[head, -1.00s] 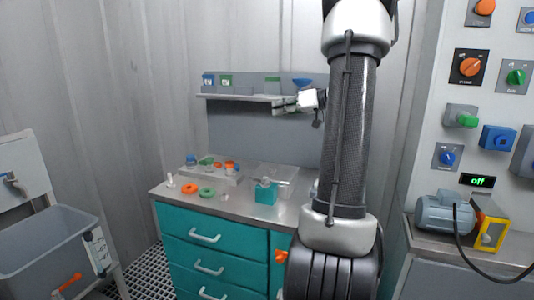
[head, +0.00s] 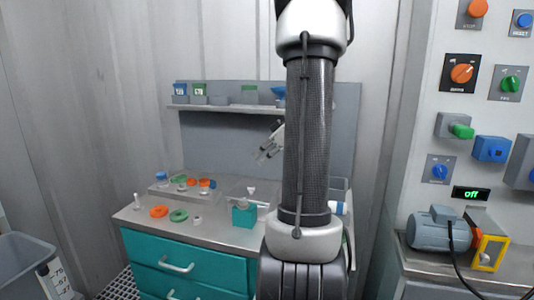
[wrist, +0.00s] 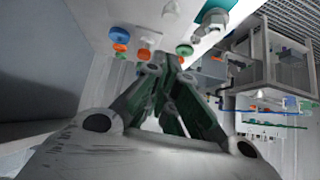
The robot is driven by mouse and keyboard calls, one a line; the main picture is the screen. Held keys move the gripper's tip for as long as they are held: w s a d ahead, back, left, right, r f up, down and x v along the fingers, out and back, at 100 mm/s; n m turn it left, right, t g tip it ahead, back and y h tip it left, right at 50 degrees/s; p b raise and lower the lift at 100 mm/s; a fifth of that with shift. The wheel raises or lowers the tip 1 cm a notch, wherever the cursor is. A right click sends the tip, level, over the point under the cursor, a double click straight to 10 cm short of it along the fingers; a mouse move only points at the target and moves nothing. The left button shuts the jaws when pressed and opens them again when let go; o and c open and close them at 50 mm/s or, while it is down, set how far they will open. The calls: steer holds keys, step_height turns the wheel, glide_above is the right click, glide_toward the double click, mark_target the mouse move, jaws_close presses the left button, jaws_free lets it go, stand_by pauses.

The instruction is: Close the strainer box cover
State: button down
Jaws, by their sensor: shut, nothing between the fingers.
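No part is labelled as the strainer box. A grey box with a yellow-framed front (head: 490,252) stands beside the grey motor (head: 432,228) on the right-hand counter in the head view; it may be the strainer box, and I cannot tell how its cover stands. My gripper (head: 264,154) is above the teal-drawer bench, left of my arm, tilted down to the left. It is well away from the yellow-framed box. In the wrist view my gripper (wrist: 172,65) has its fingers together, with nothing visible between them.
The bench (head: 215,232) carries orange and green rings, small fittings and a teal block (head: 244,214). A shelf (head: 225,107) with small bins is behind. The control panel (head: 485,130) rises at right.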

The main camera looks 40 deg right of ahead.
glide_above(252, 186)
step_height(252, 186, down, 4)
steer(key=shift+a+f, duration=0.1)
step_height(252, 186, down, 2)
steer(key=shift+f, duration=0.6)
